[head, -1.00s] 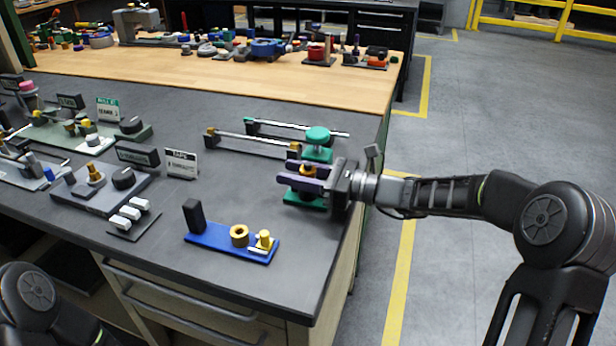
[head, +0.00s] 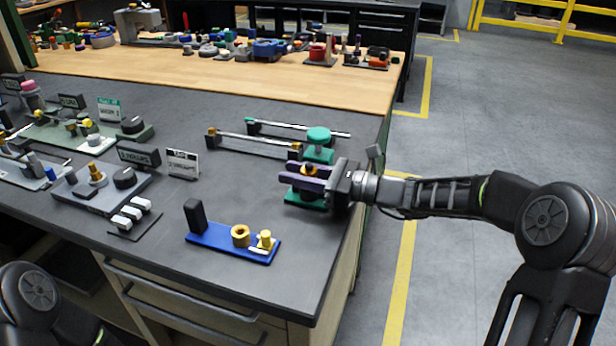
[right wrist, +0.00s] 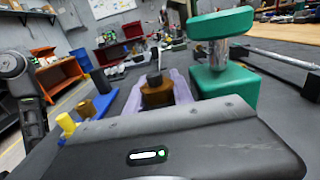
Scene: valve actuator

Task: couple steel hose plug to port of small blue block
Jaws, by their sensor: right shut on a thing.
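The small blue block (head: 215,238) lies near the table's front right edge. It carries a black post, a brass ring (head: 240,235) and a yellow knob (head: 265,240). In the right wrist view the blue block (right wrist: 122,103) is at left. My right gripper (head: 303,176), with purple fingers, is shut on a brass-coloured piece (right wrist: 157,92) with a dark stem, above a green base (head: 308,202). I cannot tell whether this piece is the steel hose plug; its lower part is hidden by the fingers. My left gripper is out of view.
A green-capped post (head: 318,137) stands just behind my right gripper, very near it. Two steel rods (head: 255,140) lie behind on dark end blocks. A grey fixture (head: 100,190) and small signs stand at left. Bare table lies between the blue block and my right gripper.

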